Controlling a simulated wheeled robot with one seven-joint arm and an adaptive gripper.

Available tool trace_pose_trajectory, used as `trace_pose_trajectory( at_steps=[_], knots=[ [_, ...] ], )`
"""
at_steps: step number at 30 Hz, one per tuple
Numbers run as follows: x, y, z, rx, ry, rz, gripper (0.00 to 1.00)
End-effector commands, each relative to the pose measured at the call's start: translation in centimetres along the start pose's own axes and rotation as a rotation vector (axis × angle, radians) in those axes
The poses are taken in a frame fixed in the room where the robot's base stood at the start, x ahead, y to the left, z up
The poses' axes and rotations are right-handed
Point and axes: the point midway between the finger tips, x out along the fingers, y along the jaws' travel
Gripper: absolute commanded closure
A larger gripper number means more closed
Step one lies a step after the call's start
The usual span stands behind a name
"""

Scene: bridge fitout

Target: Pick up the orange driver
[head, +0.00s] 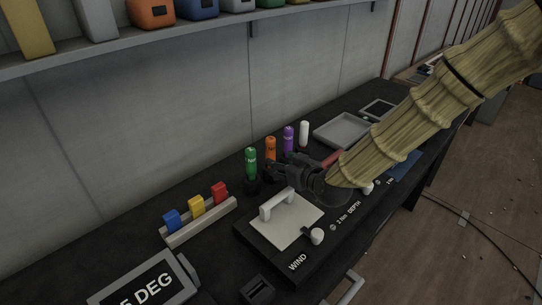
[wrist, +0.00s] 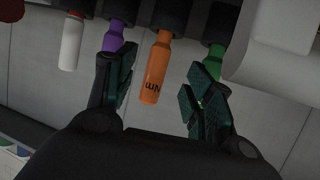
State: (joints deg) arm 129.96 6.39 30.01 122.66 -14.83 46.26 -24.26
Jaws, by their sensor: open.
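The orange driver (head: 270,146) stands upright in a row with other drivers on the dark bench in the head view. In the wrist view the orange driver (wrist: 156,68) shows between my two fingers, with dark lettering on its handle. My gripper (head: 283,176) is open in front of the row, its fingers apart from the driver on both sides in the wrist view (wrist: 158,95). The driver's lower part is hidden by the dark holder and my gripper.
A green driver (head: 250,162), a purple driver (head: 288,138) and a white one (head: 304,133) stand beside it. A white panel with a handle (head: 287,222) lies in front. A rack of coloured blocks (head: 197,207) is left; a grey tray (head: 342,130) is behind right.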

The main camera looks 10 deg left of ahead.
Motion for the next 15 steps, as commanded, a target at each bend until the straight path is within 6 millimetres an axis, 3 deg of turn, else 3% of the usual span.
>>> trace_pose_trajectory(
  at_steps=[4,15],
  knots=[
    [1.9,0.0,-0.1,0.000,0.001,-0.001,0.47],
    [4.5,0.0,-0.6,0.000,0.000,-0.001,0.47]
  ],
)
